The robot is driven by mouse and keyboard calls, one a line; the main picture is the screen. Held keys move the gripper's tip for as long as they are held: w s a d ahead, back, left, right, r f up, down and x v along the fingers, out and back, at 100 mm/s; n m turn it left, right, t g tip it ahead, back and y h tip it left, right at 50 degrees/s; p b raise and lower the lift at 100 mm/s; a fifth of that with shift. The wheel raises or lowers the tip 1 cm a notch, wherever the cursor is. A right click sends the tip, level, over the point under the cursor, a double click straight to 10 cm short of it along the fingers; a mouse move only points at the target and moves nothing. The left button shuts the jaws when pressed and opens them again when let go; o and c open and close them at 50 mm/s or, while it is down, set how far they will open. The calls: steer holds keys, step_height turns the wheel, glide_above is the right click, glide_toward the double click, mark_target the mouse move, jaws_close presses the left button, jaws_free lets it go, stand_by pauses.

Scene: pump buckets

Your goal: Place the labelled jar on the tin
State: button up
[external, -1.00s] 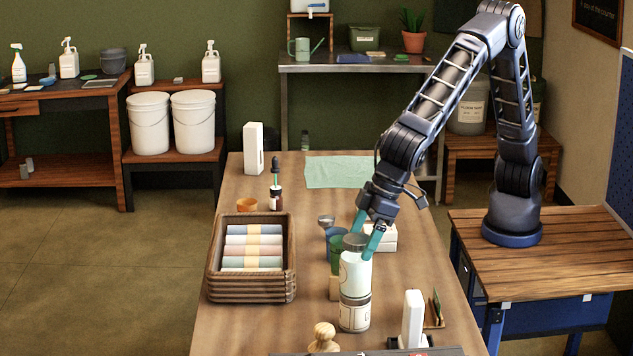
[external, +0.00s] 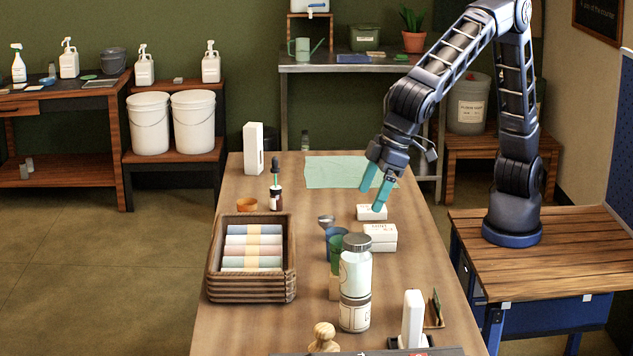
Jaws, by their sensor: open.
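The labelled jar (external: 356,272), white with a grey lid, stands upright on top of the tin (external: 354,313), a pale labelled cylinder on the table. The two look in line, one directly above the other. My gripper (external: 373,197) has its teal fingers apart and holds nothing. It is above the table behind the jar, clear of it, over the small white boxes.
White boxes (external: 380,238) and blue and green cups (external: 334,238) stand behind the jar. A wooden crate of rolled cloths (external: 250,288) is at left. A wooden knob-shaped piece (external: 323,338) and a white upright dispenser (external: 412,318) are in front. A green cloth (external: 335,172) lies at the back.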

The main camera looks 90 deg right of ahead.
steer(key=s+d+r, duration=0.2)
steer(key=d, duration=0.9)
steer(key=s+d+r+m, duration=0.1)
steer(key=s+d+r, duration=0.15)
steer(key=d, duration=0.75)
steer(key=s+d+r, duration=0.2)
steer(key=d+r, duration=0.1)
steer(key=d, duration=0.8)
steer(key=s+d+f, duration=0.3)
steer(key=s+d, duration=0.6)
steer(key=s, duration=0.1)
steer(key=s+d+f, duration=0.3)
steer(key=s+d, duration=0.6)
steer(key=s, duration=0.1)
steer(key=shift+s+f+m+h, duration=0.2)
steer(key=shift+s+m+h, duration=0.05)
steer(key=shift+m+h, duration=0.05)
